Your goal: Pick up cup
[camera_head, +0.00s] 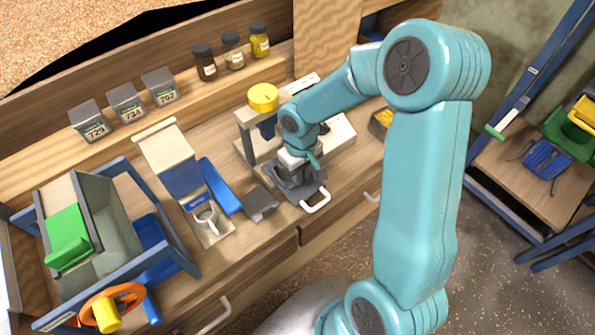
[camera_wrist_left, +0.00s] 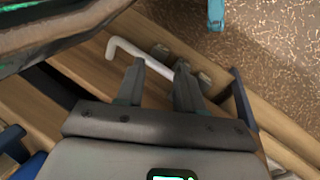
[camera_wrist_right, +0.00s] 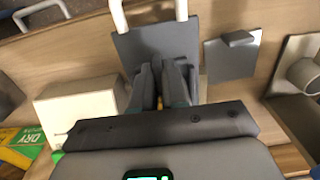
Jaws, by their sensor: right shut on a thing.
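A small pale cup with a round rim (camera_head: 206,217) stands on the front of a holder on the bench; its pale round shape also shows at the right edge of the right wrist view (camera_wrist_right: 304,74). My right gripper (camera_head: 297,178) is to the right of this cup, apart from it. Its fingers (camera_wrist_right: 162,85) are close together, shut on a dark grey piece (camera_wrist_right: 155,42) with a white loop handle (camera_head: 316,201). The exact grip is partly hidden. My left gripper (camera_wrist_left: 158,78) shows only in its wrist view, open, with a white drawer handle (camera_wrist_left: 140,55) beyond its fingertips.
A grey block (camera_head: 260,204) and a blue piece (camera_head: 220,187) lie between the cup and my right gripper. A blue-framed bin (camera_head: 115,215) stands at the left. Jars (camera_head: 232,50) and labelled boxes (camera_head: 126,102) line the back shelf. A shelf rack (camera_head: 530,170) stands at the right.

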